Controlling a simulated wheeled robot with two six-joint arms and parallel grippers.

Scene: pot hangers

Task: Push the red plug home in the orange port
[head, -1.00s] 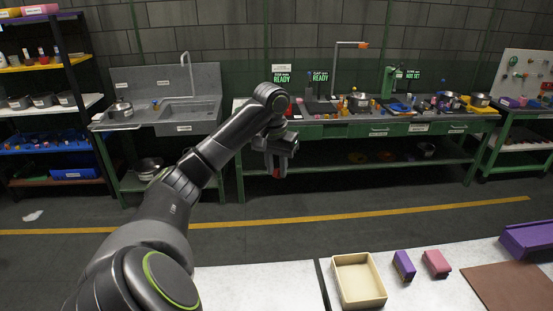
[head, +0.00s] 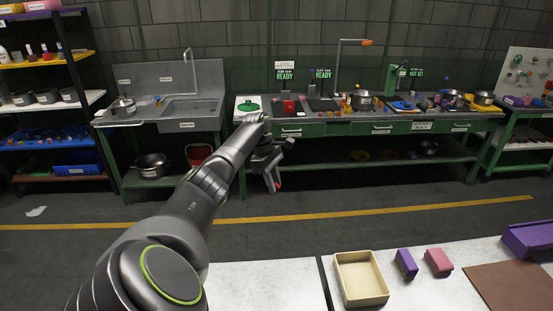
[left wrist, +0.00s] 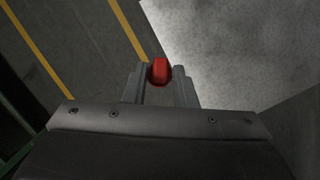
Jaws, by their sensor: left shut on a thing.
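My left gripper (head: 274,182) is held out over the floor, in front of the green bench. In the left wrist view, the left gripper (left wrist: 159,76) is shut on a small red plug (left wrist: 159,71), which sits between the two fingertips. The red plug also shows as a small red spot in the head view (head: 278,187). I cannot make out an orange port in either view. My right gripper is not in view.
A white table in front holds a cream tray (head: 341,283), a purple block (head: 406,263), a pink block (head: 438,261) and a brown mat (head: 510,287). Behind stand the green bench (head: 310,131), a sink unit (head: 165,108) and shelves at left. Open floor lies between.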

